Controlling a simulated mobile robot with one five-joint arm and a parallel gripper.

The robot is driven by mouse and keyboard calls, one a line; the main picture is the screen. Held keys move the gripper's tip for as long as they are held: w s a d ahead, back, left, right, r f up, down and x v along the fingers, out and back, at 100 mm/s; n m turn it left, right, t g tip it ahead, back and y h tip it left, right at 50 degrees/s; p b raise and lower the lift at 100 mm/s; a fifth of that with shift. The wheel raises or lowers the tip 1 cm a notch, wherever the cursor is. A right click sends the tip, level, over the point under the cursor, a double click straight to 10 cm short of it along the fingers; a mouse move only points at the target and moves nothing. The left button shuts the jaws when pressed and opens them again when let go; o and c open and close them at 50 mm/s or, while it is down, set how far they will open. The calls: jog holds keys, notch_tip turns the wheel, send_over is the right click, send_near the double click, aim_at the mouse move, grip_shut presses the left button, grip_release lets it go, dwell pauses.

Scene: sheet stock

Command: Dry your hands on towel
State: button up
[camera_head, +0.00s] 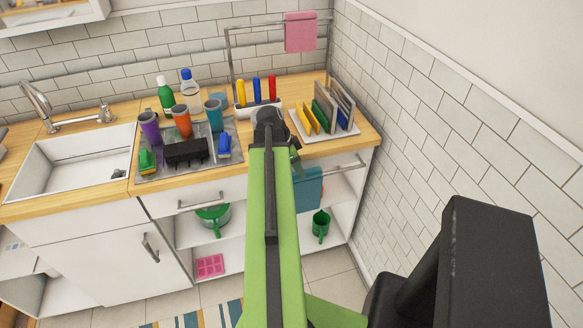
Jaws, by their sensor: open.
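A teal towel (308,188) hangs over a rail at the counter's front, right of my arm. Its left edge lies close beside my green arm link in the picture. A pink towel (300,32) hangs from the metal rack at the back wall. My arm reaches up from the bottom middle to a dark joint over the counter. The dark end part of my gripper (295,158) shows just right of the arm, above the teal towel. It is open; the arm hides much of it. I cannot tell whether it touches anything.
A dish rack (352,128) with plates stands at the counter's right, by the tiled wall.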

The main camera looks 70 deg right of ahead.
jog(key=b+x, duration=0.2)
jog(key=x, duration=0.2)
jog(key=shift+f+b, duration=0.25)
jog(key=shift+b, duration=0.15)
grip_shut()
